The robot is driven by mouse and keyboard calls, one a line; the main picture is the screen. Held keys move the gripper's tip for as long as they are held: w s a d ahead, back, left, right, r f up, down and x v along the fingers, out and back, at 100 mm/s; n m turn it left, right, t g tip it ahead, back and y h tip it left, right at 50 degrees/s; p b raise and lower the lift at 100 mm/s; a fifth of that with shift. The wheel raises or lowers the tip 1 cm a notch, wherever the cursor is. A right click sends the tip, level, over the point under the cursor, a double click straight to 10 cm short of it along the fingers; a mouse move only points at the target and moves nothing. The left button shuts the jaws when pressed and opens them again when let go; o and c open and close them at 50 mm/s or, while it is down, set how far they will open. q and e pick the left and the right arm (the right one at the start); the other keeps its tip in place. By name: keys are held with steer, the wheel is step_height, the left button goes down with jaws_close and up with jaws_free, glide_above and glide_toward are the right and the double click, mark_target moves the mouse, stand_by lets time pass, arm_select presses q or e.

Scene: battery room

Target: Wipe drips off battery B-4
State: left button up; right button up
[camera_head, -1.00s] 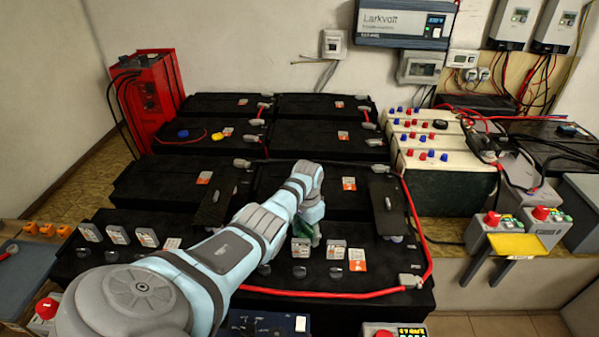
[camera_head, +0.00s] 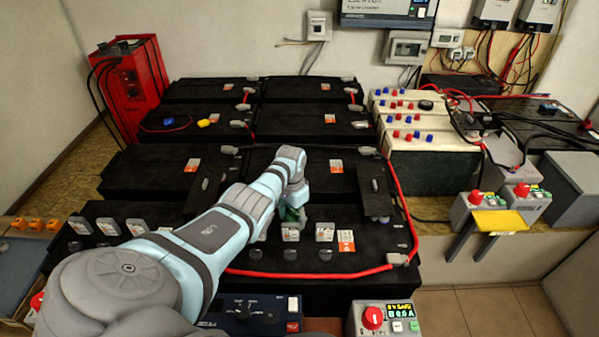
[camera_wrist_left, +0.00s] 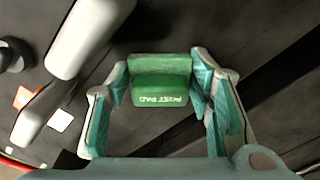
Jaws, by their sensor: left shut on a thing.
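My left gripper (camera_head: 291,217) reaches in over the black batteries, near the front edge of the middle row. In the left wrist view the left gripper (camera_wrist_left: 161,100) is shut on a green pad (camera_wrist_left: 160,68), its fingers on either side of it. The pad carries a white label ending in "PAD". Below the pad is a dark battery top (camera_wrist_left: 230,50); contact cannot be told. A front black battery (camera_head: 345,265) has grey caps and an orange label. I cannot read which battery is B-4, and no drips can be made out. My right gripper is not in view.
A red cable (camera_head: 310,275) runs along the front battery and up its right side. Grey vent caps (camera_head: 291,232) stand close to the gripper. White-topped batteries (camera_head: 425,155) stand at right, a red charger (camera_head: 130,80) at back left. A box with a red knob (camera_head: 385,318) is in front.

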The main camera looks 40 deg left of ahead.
mark_target(272, 222)
arm_select(q)
steer(key=shift+s+a+p, duration=0.45)
steer(key=shift+s+a, duration=0.25)
steer(key=shift+a, duration=0.15)
steer(key=shift+s+a+f+p, duration=0.15)
steer(key=shift+s+a+p, duration=0.1)
steer(key=shift+s+a, duration=0.55)
steer(key=shift+s+a+f+p, duration=0.1)
steer(key=shift+s+a+p, duration=0.1)
steer(key=shift+s+a, duration=0.55)
step_height(272, 222, up, 6)
steer(key=p, duration=0.6)
steer(key=shift+w, duration=0.1)
step_height(272, 222, up, 3)
steer(key=p, duration=0.3)
steer(key=shift+a, duration=0.1)
